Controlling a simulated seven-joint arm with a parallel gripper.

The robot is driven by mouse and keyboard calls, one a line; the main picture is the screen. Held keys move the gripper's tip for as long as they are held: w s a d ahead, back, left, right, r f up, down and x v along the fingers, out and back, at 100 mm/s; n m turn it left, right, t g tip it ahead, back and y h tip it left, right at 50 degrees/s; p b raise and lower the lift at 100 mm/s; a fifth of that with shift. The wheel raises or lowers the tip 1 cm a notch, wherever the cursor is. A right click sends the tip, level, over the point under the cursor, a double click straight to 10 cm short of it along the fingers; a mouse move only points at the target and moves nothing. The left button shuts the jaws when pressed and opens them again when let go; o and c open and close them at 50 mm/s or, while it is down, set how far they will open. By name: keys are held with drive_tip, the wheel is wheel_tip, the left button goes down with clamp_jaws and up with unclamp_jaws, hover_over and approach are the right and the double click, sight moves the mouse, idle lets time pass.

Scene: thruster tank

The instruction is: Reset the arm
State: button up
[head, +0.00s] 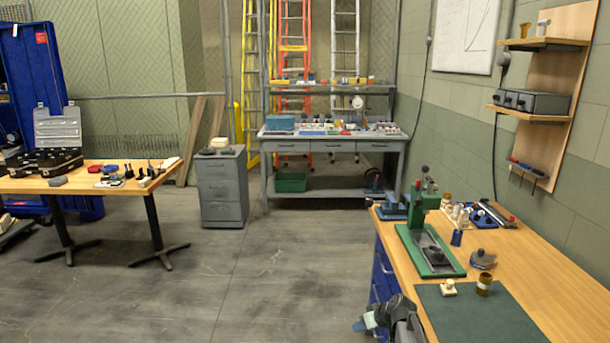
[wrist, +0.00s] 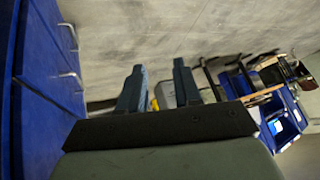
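My gripper (head: 366,323) shows at the bottom of the head view, low beside the blue drawer front of the right workbench. In the wrist view my gripper (wrist: 157,88) has its two blue-grey fingers apart, with nothing between them. The floor and distant furniture show beyond the fingers. The gripper appears clear of the bench. Part of my arm shows at the bottom edge of the head view.
The wooden workbench (head: 545,255) on the right holds a green press (head: 424,210), a dark green mat (head: 455,315) and small parts. Its blue drawers (wrist: 48,60) are close at left in the wrist view. Open floor (head: 250,280) lies left of the bench.

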drive_tip(key=s+a+f+m+g+h, duration=0.3)
drive_tip(key=s+f+g, duration=0.4)
drive_tip(key=s+f, duration=1.7)
drive_tip(key=s+f+g+h, duration=0.1)
drive_tip(key=s+f+g, duration=0.1)
drive_tip(key=s, duration=1.2)
drive_tip(key=s+f+m+g+h, duration=0.1)
drive_tip(key=s+f+g, duration=0.1)
drive_tip(key=s, duration=1.2)
drive_tip(key=shift+s+d+f+m+g, duration=0.15)
drive_tip(key=shift+d+f+m+g, duration=0.2)
drive_tip(key=shift+g, duration=0.25)
